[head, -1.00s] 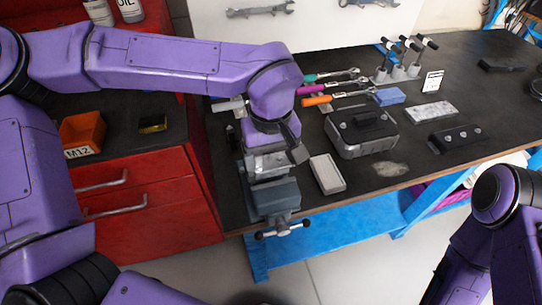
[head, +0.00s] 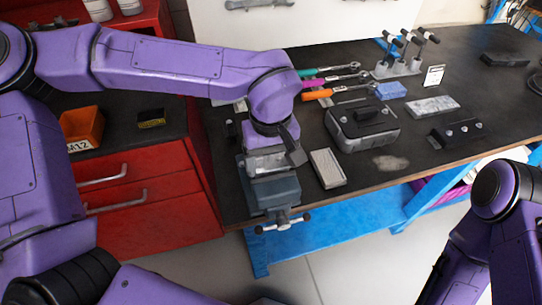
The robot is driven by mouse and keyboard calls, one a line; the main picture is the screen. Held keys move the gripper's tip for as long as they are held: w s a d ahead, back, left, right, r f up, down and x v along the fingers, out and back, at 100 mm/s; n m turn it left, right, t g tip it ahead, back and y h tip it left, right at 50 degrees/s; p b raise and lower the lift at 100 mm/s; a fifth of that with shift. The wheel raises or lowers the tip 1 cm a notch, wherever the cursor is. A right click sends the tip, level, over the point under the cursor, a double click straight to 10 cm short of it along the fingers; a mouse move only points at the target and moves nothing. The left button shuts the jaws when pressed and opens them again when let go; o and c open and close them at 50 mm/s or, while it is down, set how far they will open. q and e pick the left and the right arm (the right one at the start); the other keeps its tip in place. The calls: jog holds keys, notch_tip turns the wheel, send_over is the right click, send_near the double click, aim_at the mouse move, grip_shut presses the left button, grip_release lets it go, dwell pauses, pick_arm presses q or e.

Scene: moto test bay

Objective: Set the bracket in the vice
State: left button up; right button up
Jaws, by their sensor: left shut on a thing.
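The vice (head: 272,193) is a blue-grey block at the front left edge of the black workbench, with its handle bar (head: 283,223) sticking out at the front. My left gripper (head: 268,148) points down right above the vice and is shut. The bracket is in its grip, but the wrist and fingers mostly hide it. A pale metal piece (head: 266,163) shows between the gripper and the vice; I cannot tell whether it is bracket or jaw. Whether the bracket touches the jaws is hidden too. My right arm is at the lower right; its gripper is out of view.
A pale shallow tray (head: 328,168) lies just right of the vice. A dark grey case (head: 362,128) stands beyond it, with coloured-handled wrenches (head: 330,92) behind. A red cabinet (head: 150,170) with an orange bin (head: 82,127) is to the left.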

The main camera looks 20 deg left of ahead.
aim_at(271, 162)
pick_arm(q)
jog(key=o, duration=1.1)
notch_tip(271, 162, up, 10)
jog(key=shift+r+b, duration=0.25)
jog(key=shift+b, duration=0.05)
